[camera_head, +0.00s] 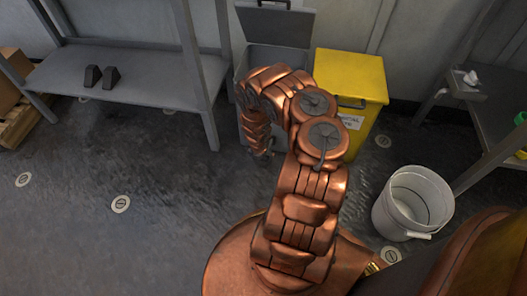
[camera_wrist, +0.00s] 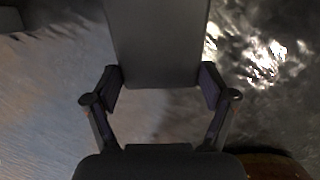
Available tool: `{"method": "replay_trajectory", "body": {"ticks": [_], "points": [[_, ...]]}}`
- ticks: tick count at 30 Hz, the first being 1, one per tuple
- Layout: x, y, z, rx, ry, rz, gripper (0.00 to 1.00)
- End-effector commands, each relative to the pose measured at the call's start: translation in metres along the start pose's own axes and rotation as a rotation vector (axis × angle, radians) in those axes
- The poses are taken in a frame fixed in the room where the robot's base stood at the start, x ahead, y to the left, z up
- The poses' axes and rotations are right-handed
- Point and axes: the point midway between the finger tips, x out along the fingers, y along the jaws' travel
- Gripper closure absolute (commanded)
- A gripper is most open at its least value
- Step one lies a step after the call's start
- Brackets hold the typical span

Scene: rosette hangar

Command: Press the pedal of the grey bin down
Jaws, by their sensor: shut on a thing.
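The grey bin (camera_head: 285,57) stands at the back, left of the yellow bin, behind my arm. Its lid (camera_head: 275,24) is raised. My arm hides most of its front, and the pedal cannot be made out in the head view. My gripper (camera_head: 263,153) reaches low in front of the bin, near the floor, its fingers mostly hidden. In the wrist view my gripper (camera_wrist: 160,82) has its pads against both sides of a flat dark grey plate (camera_wrist: 158,45), which looks like the pedal.
The yellow bin (camera_head: 350,75) stands right beside the grey bin. A white bucket (camera_head: 414,203) stands on the floor at the right, near a dark table (camera_head: 490,125). A grey bench (camera_head: 145,80) is at the left. The floor at front left is clear.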

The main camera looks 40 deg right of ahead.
Motion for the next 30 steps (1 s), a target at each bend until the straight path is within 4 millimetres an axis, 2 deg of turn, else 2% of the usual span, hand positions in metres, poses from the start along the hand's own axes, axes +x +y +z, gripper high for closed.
{"method": "replay_trajectory", "body": {"ticks": [1, 6, 16, 17, 21, 30], "points": [[0.000, -0.005, -0.006, 0.006, 0.007, -0.008, 0.79], [0.011, -0.004, -0.011, 0.003, 0.010, -0.009, 0.80], [0.011, -0.004, -0.016, 0.000, 0.021, -0.007, 0.79], [0.011, -0.004, -0.016, 0.000, 0.022, -0.007, 0.15], [0.011, -0.002, -0.015, -0.001, 0.018, -0.005, 0.00], [0.010, 0.001, -0.012, -0.004, 0.012, -0.001, 0.00]]}}
